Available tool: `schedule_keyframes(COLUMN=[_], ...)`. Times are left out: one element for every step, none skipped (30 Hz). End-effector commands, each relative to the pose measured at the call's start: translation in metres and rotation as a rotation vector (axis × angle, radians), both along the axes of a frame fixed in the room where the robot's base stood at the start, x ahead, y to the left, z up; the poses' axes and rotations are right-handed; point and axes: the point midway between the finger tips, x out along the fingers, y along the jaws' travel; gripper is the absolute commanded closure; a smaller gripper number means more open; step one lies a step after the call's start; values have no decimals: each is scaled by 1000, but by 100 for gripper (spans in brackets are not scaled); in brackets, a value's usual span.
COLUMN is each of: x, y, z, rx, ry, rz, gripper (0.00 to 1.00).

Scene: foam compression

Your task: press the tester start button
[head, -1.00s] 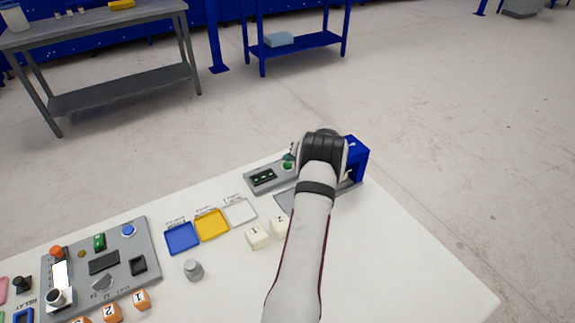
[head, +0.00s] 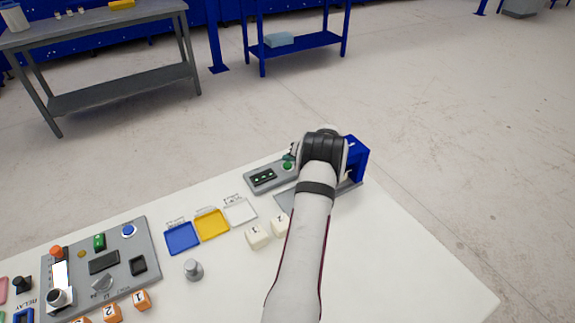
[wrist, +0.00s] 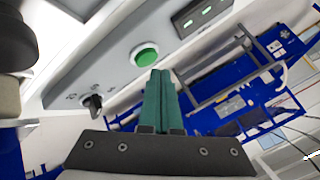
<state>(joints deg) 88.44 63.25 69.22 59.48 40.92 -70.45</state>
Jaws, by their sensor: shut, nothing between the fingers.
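The tester's grey control panel (head: 262,180) stands at the far edge of the white table, with a round green button (head: 287,167) at its right end. In the wrist view the green button (wrist: 146,55) sits in a pale ring on the panel face (wrist: 112,72). My gripper (wrist: 160,72) is shut and empty, its teal fingers side by side. Their tips show just below the button in that picture, seemingly apart from it; the exact gap cannot be told. In the head view my wrist hides most of the gripper and part of the tester beside its blue frame (head: 358,160).
A black knob (wrist: 92,103) is on the panel near the button. Blue (head: 181,238), yellow (head: 211,224) and white trays (head: 240,212) lie left of my arm, with white numbered cubes (head: 258,237) close by. The table's right part is clear.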

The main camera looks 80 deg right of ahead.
Motion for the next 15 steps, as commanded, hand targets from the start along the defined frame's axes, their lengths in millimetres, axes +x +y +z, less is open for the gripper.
schedule_keyframes(x=[0,0,0,0,0,0,0,0,0,0,0,0,0,0,0], y=[0,0,0,0,0,0,0,0,0,0,0,0,0,0,0], z=[0,0,0,-1,-1,-3,-4,-5,-7,-8,-8,-9,-9,-8,-8], rx=[0,0,0,0,0,0,0,1,1,1,1,1,1,1,1], ry=[0,0,0,0,0,0,0,0,0,0,0,0,0,0,0], rz=[0,0,0,0,0,0,0,-1,-1,-1,-1,-1,-1,-1,-1], gripper=[100,100,100,100,100,100,100,100,100,100,100,100,100,100,100])
